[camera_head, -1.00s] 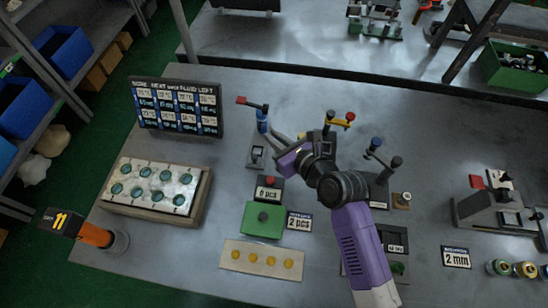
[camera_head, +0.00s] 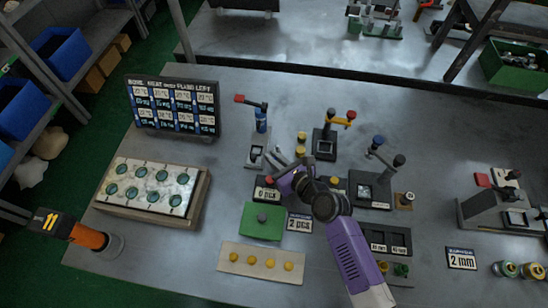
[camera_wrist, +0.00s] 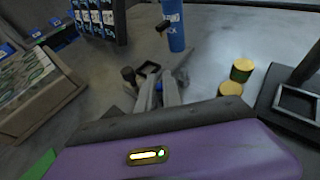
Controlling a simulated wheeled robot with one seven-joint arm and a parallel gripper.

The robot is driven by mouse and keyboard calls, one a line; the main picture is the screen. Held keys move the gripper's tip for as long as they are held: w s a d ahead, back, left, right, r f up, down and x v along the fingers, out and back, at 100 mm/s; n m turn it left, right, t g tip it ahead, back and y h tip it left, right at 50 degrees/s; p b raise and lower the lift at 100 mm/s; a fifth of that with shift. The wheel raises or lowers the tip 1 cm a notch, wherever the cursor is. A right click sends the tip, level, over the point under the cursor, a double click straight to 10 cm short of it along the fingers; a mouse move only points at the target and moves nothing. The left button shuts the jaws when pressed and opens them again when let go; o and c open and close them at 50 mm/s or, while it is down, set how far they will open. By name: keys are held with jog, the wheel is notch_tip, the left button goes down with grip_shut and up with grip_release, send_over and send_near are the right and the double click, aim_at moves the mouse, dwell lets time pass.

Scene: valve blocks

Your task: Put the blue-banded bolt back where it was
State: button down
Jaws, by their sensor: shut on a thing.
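My gripper (camera_head: 279,158) reaches down beside a small grey fixture (camera_head: 256,155) with a dark square face. In the wrist view the two grey fingers (camera_wrist: 160,93) are close together. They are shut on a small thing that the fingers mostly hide.
A blue post (camera_head: 261,121) with a red-tipped lever rises behind the fixture. It stands close ahead in the wrist view (camera_wrist: 174,28). Two yellow-topped cylinders (camera_head: 301,144) are to the right. A dark label board (camera_head: 172,105) stands back left. The bench between board and fixture is clear.

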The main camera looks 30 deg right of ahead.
jog(key=shift+f, duration=0.35)
jog(key=shift+f+b, duration=0.25)
jog(key=shift+b, duration=0.05)
jog(key=c, duration=1.5)
grip_release()
